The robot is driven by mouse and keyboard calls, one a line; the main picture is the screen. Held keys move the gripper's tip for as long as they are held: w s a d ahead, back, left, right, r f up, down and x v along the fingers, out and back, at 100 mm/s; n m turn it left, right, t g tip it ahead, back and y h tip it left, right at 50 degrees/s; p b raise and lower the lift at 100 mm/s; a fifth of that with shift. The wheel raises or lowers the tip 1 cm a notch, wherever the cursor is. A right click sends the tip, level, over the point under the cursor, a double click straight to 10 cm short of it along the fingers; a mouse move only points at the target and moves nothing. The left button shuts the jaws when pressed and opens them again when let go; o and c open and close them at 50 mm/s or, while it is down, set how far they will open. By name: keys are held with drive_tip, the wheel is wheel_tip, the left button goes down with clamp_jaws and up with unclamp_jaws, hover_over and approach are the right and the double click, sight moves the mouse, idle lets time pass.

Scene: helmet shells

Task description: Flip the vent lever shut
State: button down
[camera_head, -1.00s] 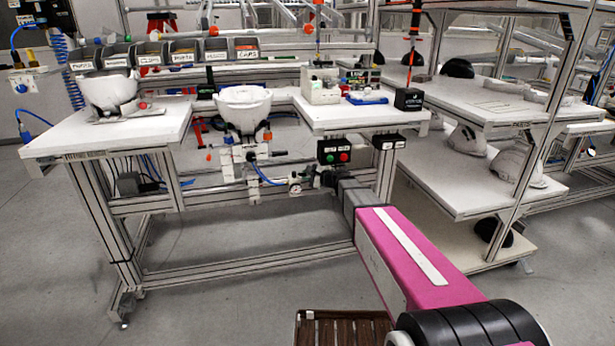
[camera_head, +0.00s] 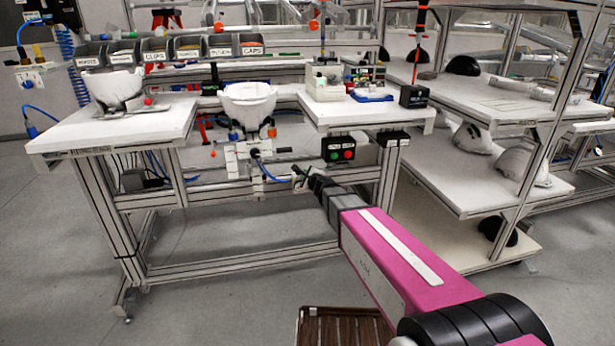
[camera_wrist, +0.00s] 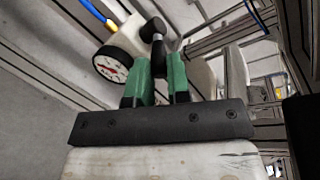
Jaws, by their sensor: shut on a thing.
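A round pressure gauge (camera_wrist: 113,64) with a white face and red marking is just left of the fingers. In the head view my gripper (camera_head: 300,176) is small, below the front edge of the bench. The lever cannot be made out there.
A white helmet shell (camera_head: 248,104) sits in a holder at the middle of the bench. A control box (camera_head: 338,148) with green and red buttons hangs just above my arm. A blue hose (camera_head: 268,174) runs left of my gripper. A shelf rack (camera_head: 470,190) stands at the right.

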drive_tip(key=shift+s+a+m+h, duration=0.15)
drive_tip(key=shift+s+m+h, duration=0.05)
drive_tip(key=shift+m+h, duration=0.3)
idle(0.5)
drive_tip(key=c, duration=1.1)
unclamp_jaws()
drive_tip(key=v, duration=1)
drive_tip(key=shift+s+f, duration=0.1)
drive_tip(key=shift+s, duration=0.3)
